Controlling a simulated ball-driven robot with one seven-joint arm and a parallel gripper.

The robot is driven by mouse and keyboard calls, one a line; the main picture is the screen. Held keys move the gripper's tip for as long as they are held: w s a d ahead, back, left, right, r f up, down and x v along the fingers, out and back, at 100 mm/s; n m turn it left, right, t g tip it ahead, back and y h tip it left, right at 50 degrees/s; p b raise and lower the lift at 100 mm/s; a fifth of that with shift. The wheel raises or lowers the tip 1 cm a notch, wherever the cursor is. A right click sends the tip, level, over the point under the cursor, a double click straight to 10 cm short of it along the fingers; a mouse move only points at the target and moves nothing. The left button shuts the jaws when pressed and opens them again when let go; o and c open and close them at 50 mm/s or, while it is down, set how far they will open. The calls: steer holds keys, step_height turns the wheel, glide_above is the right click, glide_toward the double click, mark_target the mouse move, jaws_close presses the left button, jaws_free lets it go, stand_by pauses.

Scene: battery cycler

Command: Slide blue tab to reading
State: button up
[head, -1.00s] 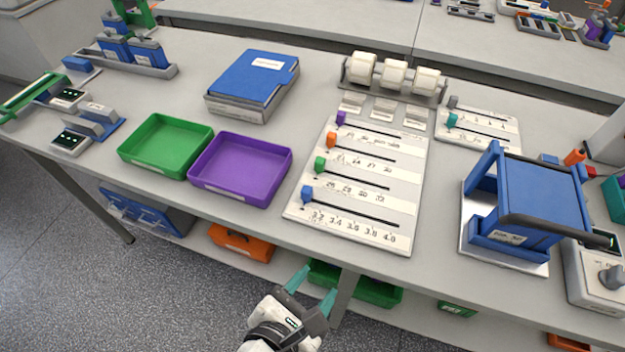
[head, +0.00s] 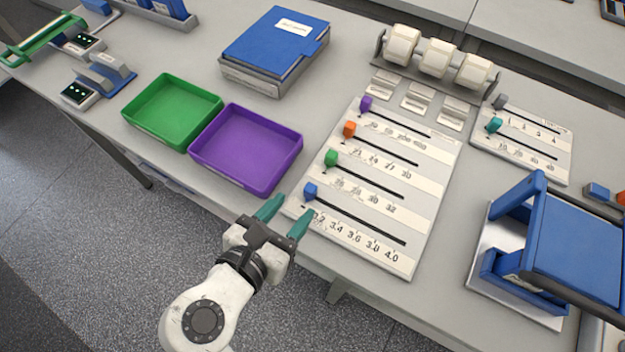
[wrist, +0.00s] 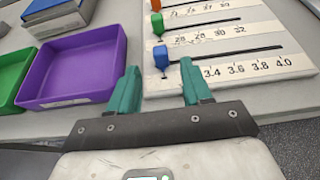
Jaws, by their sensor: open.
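The blue tab (head: 310,191) sits at the left end of the lowest slot on the white slider board (head: 425,225). Its scale reads 3.2 to 4.0 from left to right, and the tab is by the 3.2 end. In the wrist view the blue tab (wrist: 161,58) stands just beyond and left of the right fingertip, with the 3.2 label hidden by that finger. My gripper (head: 285,212) is open and empty, with teal fingers. It is at the front edge of the table, close to the board's front left corner, and I see no contact with the tab.
Green (head: 331,158), orange (head: 350,130) and purple (head: 366,103) tabs sit at the left of the upper slots. A purple tray (head: 246,190) lies left of the board, with a green tray (head: 140,128) beyond. A blue-framed device (head: 575,250) stands to the right.

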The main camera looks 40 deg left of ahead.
mark_target(308, 192)
steer(key=x, duration=0.7)
steer(key=shift+w+a, duration=0.2)
steer(key=shift+w, duration=0.15)
jaws_close()
